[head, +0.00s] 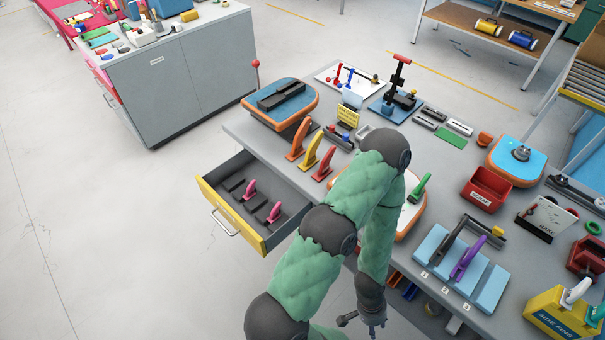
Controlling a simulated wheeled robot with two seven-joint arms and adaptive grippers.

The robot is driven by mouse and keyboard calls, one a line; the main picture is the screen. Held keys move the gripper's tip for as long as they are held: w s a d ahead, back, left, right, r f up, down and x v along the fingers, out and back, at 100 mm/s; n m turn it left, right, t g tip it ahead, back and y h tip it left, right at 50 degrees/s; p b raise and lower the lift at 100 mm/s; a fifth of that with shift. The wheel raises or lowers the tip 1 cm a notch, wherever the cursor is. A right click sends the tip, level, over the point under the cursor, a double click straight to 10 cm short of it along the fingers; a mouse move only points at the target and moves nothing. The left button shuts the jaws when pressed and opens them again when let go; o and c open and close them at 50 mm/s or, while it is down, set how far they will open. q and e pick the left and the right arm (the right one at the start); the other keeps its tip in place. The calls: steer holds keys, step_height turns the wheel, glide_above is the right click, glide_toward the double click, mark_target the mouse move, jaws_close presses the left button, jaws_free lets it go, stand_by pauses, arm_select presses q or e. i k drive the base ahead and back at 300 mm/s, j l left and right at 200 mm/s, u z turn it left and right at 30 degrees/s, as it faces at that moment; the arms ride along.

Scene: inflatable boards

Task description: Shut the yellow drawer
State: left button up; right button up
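The yellow drawer (222,209) stands pulled out from the left end of the grey workbench. Its yellow front has a metal bar handle (226,224) and faces the lower left. Inside lie dark grey blocks and pink fin-shaped pieces. My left arm, in green padding, arches up over the bench's front edge and bends back down. My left gripper (372,326) hangs at the bottom edge of the view, to the lower right of the drawer and apart from it. It is small and partly cut off, so its opening is unclear. My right gripper is not in view.
The workbench top carries orange, yellow and red fins (311,151), a red bin (486,188), blue numbered boards (436,247) and a yellow box (562,316). A grey cabinet (185,75) stands behind left. The floor left of the drawer is clear.

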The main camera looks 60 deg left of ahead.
mark_target(224, 187)
steer(key=u, duration=2.8)
steer(key=i, duration=0.45)
